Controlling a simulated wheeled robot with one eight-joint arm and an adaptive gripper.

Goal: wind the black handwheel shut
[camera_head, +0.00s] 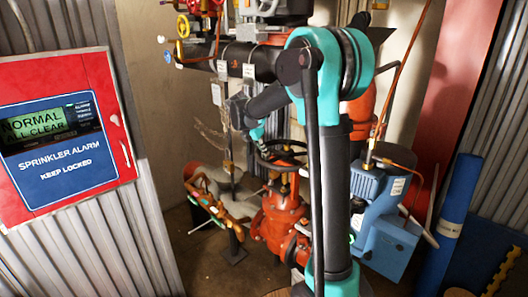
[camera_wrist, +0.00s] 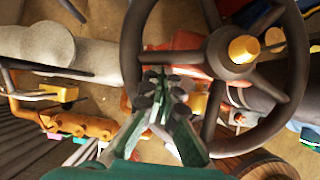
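The black handwheel (camera_head: 284,152) sits level on top of a red valve (camera_head: 280,210) in the head view, partly hidden behind my arm. In the wrist view the handwheel (camera_wrist: 132,50) fills the middle and right, with spokes and a yellow nut (camera_wrist: 243,49) at its hub. My gripper (camera_wrist: 160,88) has its green fingers drawn close together over the left inner side of the rim, beside a spoke. Whether the fingers touch the rim or have anything between them is unclear. In the head view my gripper (camera_head: 258,138) is small, at the wheel's left edge.
A red sprinkler alarm panel (camera_head: 62,135) reading "NORMAL ALL CLEAR" is on the left. A blue pump-like unit (camera_head: 385,215) stands right of the valve. Orange fittings (camera_head: 210,195) lie left of it. Black pipework (camera_head: 250,60) and small yellow and red handwheels are above.

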